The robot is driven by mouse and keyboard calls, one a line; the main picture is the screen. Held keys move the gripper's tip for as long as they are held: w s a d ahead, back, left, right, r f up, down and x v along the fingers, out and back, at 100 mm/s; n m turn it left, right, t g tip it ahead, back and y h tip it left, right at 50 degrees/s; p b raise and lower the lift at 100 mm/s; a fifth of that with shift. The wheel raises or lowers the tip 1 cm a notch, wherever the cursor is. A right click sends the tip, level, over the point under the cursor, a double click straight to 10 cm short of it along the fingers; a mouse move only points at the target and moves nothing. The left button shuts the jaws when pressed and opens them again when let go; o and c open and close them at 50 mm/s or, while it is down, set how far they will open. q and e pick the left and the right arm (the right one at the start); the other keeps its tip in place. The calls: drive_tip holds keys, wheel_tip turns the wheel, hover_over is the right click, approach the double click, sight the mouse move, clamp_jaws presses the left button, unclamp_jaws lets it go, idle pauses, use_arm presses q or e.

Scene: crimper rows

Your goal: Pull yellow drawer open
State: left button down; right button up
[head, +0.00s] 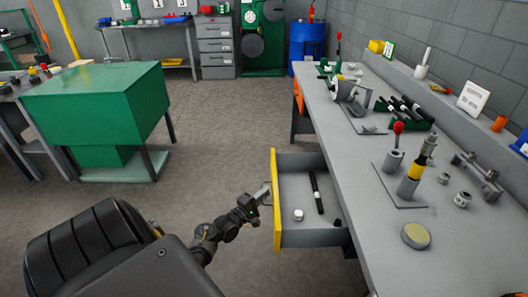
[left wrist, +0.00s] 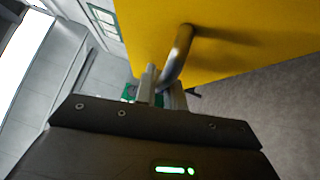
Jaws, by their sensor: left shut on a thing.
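The yellow-fronted drawer (head: 276,205) stands out from the left side of the grey workbench, open, with its inside showing. In it lie a black rod-like item (head: 316,192) and a small white round item (head: 298,215). My left gripper (head: 264,194) is at the outer face of the drawer front. In the left wrist view the yellow front (left wrist: 240,30) fills the upper right, and the fingers (left wrist: 160,92) are shut on its curved metal handle (left wrist: 178,58). The far end of the handle meets the yellow face. My right gripper is not in view.
The grey workbench (head: 385,235) runs along the right and carries crimper-like tools, a yellow-banded tool (head: 409,180) and small metal parts. A green table (head: 100,95) stands at the left. The floor (head: 225,135) between them is clear.

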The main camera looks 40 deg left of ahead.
use_arm(q)
drive_tip(key=c, duration=1.5)
unclamp_jaws()
drive_tip(key=shift+s+f, duration=0.1)
drive_tip(key=s, duration=0.3)
drive_tip(key=s+f, duration=0.1)
drive_tip(key=s, duration=0.6)
drive_tip(key=shift+s+d+f, duration=0.15)
drive_tip(key=shift+s, duration=0.1)
